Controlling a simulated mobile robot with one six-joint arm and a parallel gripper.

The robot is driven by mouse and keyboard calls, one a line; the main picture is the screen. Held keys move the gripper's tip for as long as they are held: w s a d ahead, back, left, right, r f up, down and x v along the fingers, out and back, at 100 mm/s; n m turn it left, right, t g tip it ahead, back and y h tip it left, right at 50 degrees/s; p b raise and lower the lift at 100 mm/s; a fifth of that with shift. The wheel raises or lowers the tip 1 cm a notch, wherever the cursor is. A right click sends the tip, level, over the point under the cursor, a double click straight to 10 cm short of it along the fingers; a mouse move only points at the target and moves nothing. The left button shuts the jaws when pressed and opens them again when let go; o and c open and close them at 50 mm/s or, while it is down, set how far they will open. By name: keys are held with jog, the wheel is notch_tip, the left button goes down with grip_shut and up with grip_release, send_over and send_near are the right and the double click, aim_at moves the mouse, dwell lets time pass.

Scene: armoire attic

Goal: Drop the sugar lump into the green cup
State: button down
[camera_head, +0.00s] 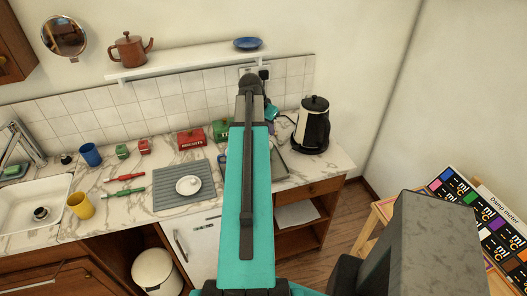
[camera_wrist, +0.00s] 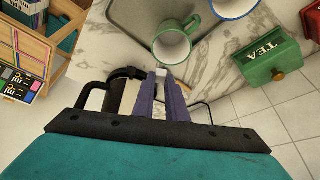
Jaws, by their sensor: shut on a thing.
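In the wrist view my gripper (camera_wrist: 161,77) is shut on a small white sugar lump (camera_wrist: 160,73), which shows between the fingertips. The green cup (camera_wrist: 174,47), pale inside with a handle, stands upright just beyond the fingertips on the grey tray's edge area. The lump appears close to the cup's near rim in the picture, and I cannot tell its height above it. In the head view my own arm hides the fingertips, the lump and the green cup.
A blue-rimmed white cup (camera_wrist: 236,6) stands beside the green one. A green TEA box (camera_wrist: 270,62) is to the right. A black-and-white kettle (camera_head: 312,128) stands near the counter's right end. A grey tray (camera_wrist: 140,22) lies by the cups.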

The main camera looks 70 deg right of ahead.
jog(key=shift+f, duration=0.15)
jog(key=shift+f+b, duration=1.65)
jog(key=shift+f, duration=1.2)
jog(key=c, duration=1.7)
grip_release()
jog(key=shift+a+r, duration=0.1)
jog(key=shift+b+v, duration=1.8)
jog(key=shift+v, duration=5)
